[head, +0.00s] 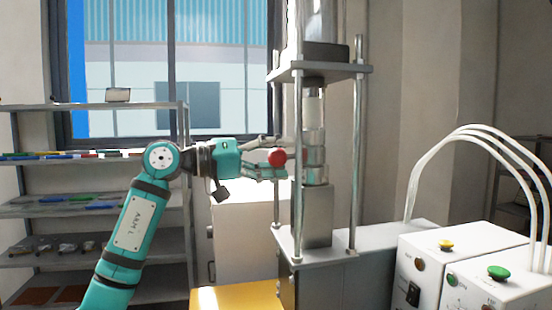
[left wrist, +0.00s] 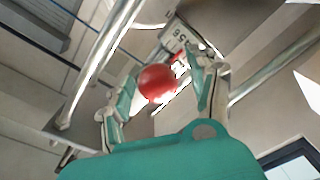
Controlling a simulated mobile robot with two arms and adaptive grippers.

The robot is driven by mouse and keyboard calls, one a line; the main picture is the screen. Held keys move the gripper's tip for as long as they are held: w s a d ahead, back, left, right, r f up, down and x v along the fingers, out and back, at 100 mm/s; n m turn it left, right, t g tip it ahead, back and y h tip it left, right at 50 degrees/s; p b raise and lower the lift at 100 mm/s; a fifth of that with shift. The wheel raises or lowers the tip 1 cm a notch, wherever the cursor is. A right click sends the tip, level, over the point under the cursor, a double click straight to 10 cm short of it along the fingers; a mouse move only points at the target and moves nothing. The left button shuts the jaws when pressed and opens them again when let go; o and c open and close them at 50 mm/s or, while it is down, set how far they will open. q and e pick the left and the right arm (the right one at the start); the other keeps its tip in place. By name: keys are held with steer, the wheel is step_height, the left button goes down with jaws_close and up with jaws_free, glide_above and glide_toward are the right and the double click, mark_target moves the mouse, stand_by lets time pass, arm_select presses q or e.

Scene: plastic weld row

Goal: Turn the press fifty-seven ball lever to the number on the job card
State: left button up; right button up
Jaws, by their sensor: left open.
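The red ball (head: 277,157) of the lever sits at the left side of the press (head: 316,215), at the height of its metal column. My left gripper (head: 283,156) reaches in from the left, open, with its fingers above and below the ball in the head view. In the left wrist view the red ball (left wrist: 157,84) shows between the two spread fingers, and I cannot tell whether either touches it. Behind the ball is a pale plate (left wrist: 178,40) with dark digits that are hard to read. I make out no job card. My right gripper is not in view.
Upright steel rods (head: 357,150) stand around the press column, close to the gripper. White control boxes (head: 460,265) with coloured buttons and pale hoses are at the right. A metal shelf (head: 95,208) stands at the left, and a yellow surface (head: 238,296) is below.

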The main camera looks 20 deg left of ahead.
arm_select(q)
steer(key=shift+a, duration=0.1)
steer(key=v, duration=1.2)
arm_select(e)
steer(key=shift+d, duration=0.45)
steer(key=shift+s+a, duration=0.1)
